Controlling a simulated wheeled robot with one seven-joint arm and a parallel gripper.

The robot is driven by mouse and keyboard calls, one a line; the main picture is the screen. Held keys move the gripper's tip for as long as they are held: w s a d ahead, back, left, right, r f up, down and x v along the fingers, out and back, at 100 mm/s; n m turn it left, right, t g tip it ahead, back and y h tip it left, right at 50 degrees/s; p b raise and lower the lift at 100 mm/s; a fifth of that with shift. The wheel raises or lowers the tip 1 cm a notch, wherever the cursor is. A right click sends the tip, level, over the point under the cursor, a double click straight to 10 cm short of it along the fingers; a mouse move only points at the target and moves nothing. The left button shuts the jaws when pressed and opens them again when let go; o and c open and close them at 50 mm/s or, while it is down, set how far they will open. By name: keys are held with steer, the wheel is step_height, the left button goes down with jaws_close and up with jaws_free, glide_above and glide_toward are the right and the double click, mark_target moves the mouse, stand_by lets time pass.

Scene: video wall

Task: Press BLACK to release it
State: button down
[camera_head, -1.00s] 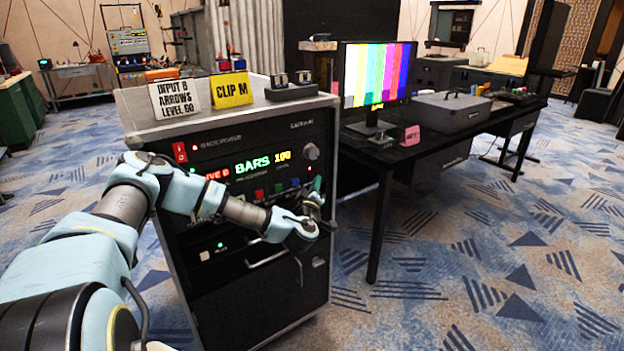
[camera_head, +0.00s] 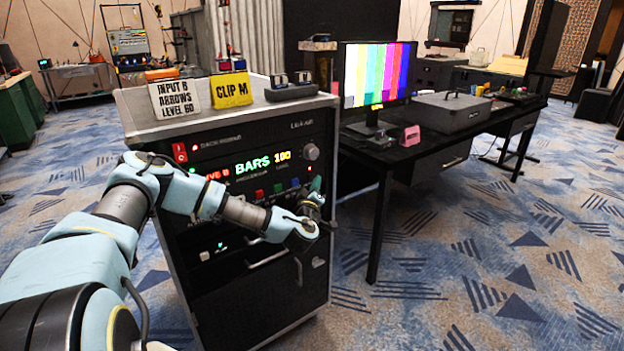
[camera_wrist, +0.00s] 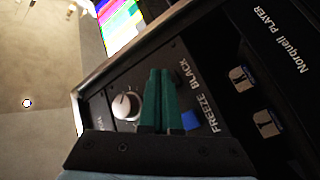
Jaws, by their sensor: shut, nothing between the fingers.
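The rack unit's control panel (camera_head: 225,170) has a lit display (camera_head: 262,163) reading BARS 100 in green and yellow. In the wrist view, the BLACK label (camera_wrist: 182,72) is beside the FREEZE label (camera_wrist: 204,101). A blue button (camera_wrist: 191,120) is by FREEZE. The button belonging to BLACK is hidden behind my green fingers. My gripper (camera_wrist: 161,78) is shut and empty, its fingertips in front of the panel between the knob (camera_wrist: 126,104) and the BLACK label. In the head view my gripper (camera_head: 316,185) is at the panel's right end. I cannot tell whether it touches.
A monitor (camera_head: 377,75) with colour bars stands on the black desk (camera_head: 420,148) to the right. A white card (camera_head: 174,99) reading INPUT B, ARROWS, LEVEL 60 and a yellow CLIP M card (camera_head: 231,89) stand on the rack. Carpet to the right is clear.

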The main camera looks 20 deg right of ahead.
steer(key=shift+w, duration=0.15)
stand_by(0.5)
steer(key=shift+w, duration=0.3)
steer(key=shift+w+a, duration=0.1)
steer(key=shift+w, duration=0.05)
stand_by(0.5)
steer(key=shift+s, duration=0.6)
steer(key=shift+s, duration=0.1)
steer(key=shift+s+d+p, duration=0.15)
steer(key=shift+s+d, duration=0.05)
steer(key=shift+s, duration=0.75)
steer(key=shift+s+d+p, duration=0.2)
steer(key=shift+s+d, duration=0.05)
steer(key=shift+s, duration=0.75)
steer(key=shift+s+d+p, duration=0.15)
steer(key=shift+s+d, duration=0.05)
steer(key=shift+s, duration=0.75)
